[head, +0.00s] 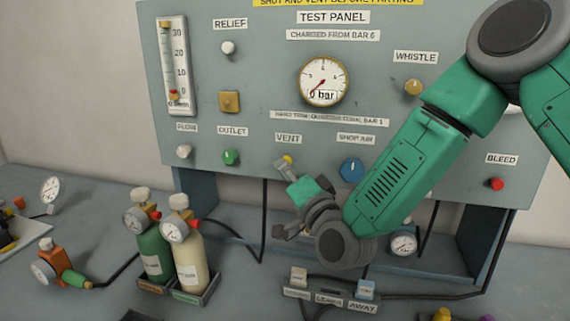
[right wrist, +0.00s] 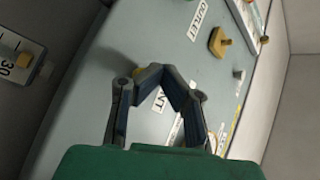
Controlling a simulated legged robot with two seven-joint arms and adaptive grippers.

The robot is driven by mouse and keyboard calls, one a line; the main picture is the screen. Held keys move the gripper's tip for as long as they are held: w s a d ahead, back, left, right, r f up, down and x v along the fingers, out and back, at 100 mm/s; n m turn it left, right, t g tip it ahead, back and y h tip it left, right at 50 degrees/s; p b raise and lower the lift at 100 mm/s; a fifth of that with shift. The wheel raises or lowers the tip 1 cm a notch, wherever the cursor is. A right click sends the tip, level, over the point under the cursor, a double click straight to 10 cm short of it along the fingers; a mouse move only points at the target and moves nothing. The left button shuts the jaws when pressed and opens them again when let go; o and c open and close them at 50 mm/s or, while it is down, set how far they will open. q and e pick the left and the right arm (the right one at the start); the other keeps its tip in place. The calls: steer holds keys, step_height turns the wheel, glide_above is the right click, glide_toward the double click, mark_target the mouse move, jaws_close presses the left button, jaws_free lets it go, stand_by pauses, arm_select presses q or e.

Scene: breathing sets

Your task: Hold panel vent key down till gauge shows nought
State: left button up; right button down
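The vent key (head: 288,160) is a small yellow knob below the VENT label (head: 288,139) on the grey test panel (head: 250,65). My right gripper (head: 284,165) is at the key, its fingertips overlapping it in the head view. In the right wrist view the fingers (right wrist: 164,72) come together at their tips, with a yellow bit (right wrist: 148,82) partly hidden behind one finger. Whether the key is pressed in cannot be told. The round panel gauge (head: 323,80) has a red needle pointing lower left and reads "0 bar". My left gripper is not in view.
A green outlet knob (head: 231,157) and a blue shop air knob (head: 351,169) flank the key. A green bottle (head: 154,254) and a cream bottle (head: 188,262) stand in a rack on the bench. An orange regulator (head: 63,262) lies left. Black hoses cross the bench.

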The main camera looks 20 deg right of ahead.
steer(key=shift+s+a, duration=0.15)
steer(key=shift+s, duration=0.15)
steer(key=s+a, duration=0.1)
steer(key=s, duration=0.1)
steer(key=s+a, duration=0.2)
steer(key=shift+b, duration=0.35)
steer(key=shift+r, duration=0.15)
stand_by(0.3)
